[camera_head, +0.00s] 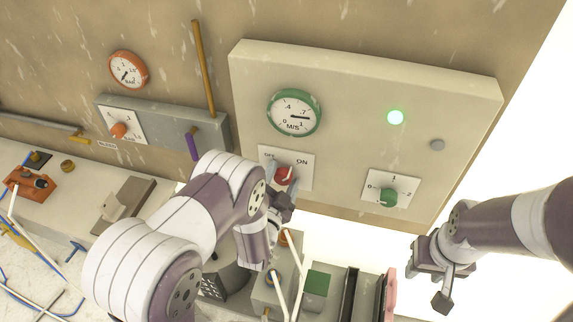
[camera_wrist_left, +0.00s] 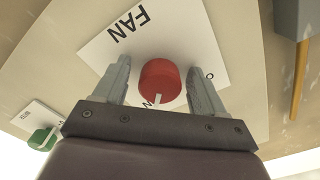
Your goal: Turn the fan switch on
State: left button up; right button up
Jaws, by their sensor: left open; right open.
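The fan switch is a red knob (camera_head: 283,176) on a white OFF/ON plate (camera_head: 302,160), low on the left of a cream panel. It also shows in the left wrist view as a red knob (camera_wrist_left: 160,80), with FAN printed on its plate (camera_wrist_left: 105,48). Its white pointer seems turned toward the ON side. My left gripper (camera_head: 279,186) is at the knob, with its fingers (camera_wrist_left: 160,72) open on either side of it. I cannot tell whether they touch it. My right gripper (camera_head: 440,283) is open and empty, below the panel at the right.
The panel (camera_head: 345,75) also carries a green-rimmed M/S gauge (camera_head: 294,113), a lit green lamp (camera_head: 396,117), a grey button (camera_head: 437,144) and a green knob (camera_head: 388,197). A grey box with an orange knob (camera_head: 119,130) and purple-handled lever (camera_head: 193,145) is left.

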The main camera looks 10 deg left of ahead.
pick_arm(q)
jog(key=shift+w, duration=0.1)
jog(key=shift+s+r, duration=0.1)
jog(key=shift+s, duration=0.1)
jog(key=shift+c, duration=0.7)
jog(key=c, duration=0.9)
jog(key=shift+m+b, duration=0.35)
jog(key=shift+m, duration=0.05)
jog(key=o, duration=0.9)
jog(key=shift+c, duration=0.2)
jog(key=shift+o, duration=0.9)
jog(key=shift+w+a, duration=0.1)
